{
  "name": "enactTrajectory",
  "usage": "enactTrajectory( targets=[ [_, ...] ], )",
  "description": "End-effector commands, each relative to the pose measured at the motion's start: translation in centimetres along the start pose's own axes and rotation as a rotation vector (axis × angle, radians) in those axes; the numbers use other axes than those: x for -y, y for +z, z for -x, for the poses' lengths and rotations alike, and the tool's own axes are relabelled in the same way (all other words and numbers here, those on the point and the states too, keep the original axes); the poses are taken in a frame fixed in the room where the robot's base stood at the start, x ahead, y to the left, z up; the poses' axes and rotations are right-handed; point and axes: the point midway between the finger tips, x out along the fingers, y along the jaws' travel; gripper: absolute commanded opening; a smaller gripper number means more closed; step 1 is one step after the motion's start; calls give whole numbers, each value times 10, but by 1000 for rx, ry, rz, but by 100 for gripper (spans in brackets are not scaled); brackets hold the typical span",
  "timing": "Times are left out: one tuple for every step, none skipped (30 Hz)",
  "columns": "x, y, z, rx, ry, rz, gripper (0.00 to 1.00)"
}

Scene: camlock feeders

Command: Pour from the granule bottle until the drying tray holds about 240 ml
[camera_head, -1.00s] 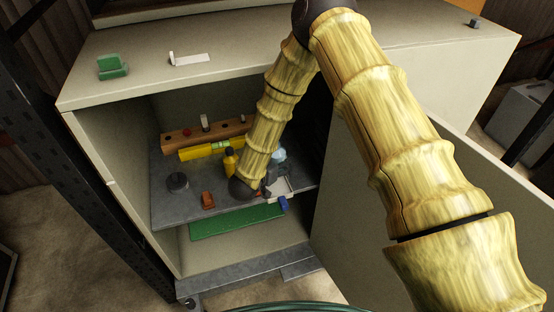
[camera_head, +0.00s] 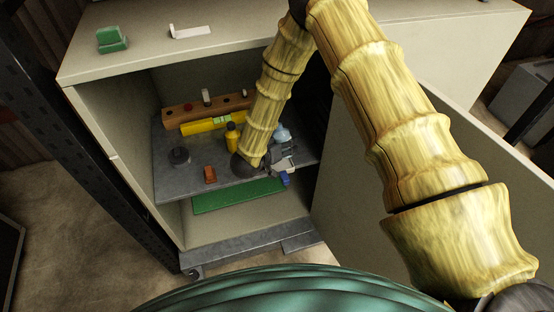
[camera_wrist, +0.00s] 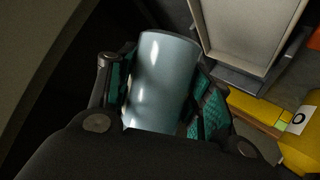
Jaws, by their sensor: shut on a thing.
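My gripper (camera_wrist: 163,90) is shut on a pale blue-grey bottle (camera_wrist: 160,70), with a teal-padded finger on each side of it. The bottle leans in the wrist view, and its opening and contents cannot be made out. In the head view, part of the pale blue bottle (camera_head: 281,133) shows beside the end of my arm. A pale grey tray (camera_wrist: 250,30) with a raised rim, likely the drying tray, is at the upper right of the wrist view, apart from the bottle there. I see no granules in the visible part of it. My arm hides much of this area in the head view.
On the grey shelf (camera_head: 180,184) are a yellow bottle (camera_head: 232,138), a yellow cylinder (camera_head: 198,126), a wooden rack (camera_head: 181,115), a dark round item (camera_head: 179,156) and an orange piece (camera_head: 210,174). Cabinet walls enclose the shelf. The front left of the shelf is mostly clear.

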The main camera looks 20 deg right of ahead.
Motion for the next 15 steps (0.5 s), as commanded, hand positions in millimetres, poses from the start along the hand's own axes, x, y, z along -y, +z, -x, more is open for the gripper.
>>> enactTrajectory(
  targets=[
    [-2, -2, 2, 6, 11, 25, 0],
    [-3, -1, 2, 9, 16, 38, 0],
    [-4, 1, 2, 13, 22, 51, 0],
    [-4, 2, 1, 15, 24, 56, 0],
    [-4, 3, 1, 16, 25, 57, 0],
    [-4, 3, 1, 16, 25, 57, 0],
    [-4, 3, 0, 16, 25, 57, 0],
    [-4, 4, 0, 16, 25, 57, 0],
    [-4, 4, 0, 16, 25, 56, 0],
    [-4, 4, 0, 16, 25, 57, 0],
    [-4, 3, 1, 16, 26, 59, 0],
    [-5, 3, 1, 18, 29, 67, 0],
    [-6, 3, 2, 21, 34, 79, 0],
    [-7, 3, 2, 25, 39, 95, 0],
    [-8, 4, 2, 32, 47, 115, 0]
  ],
)
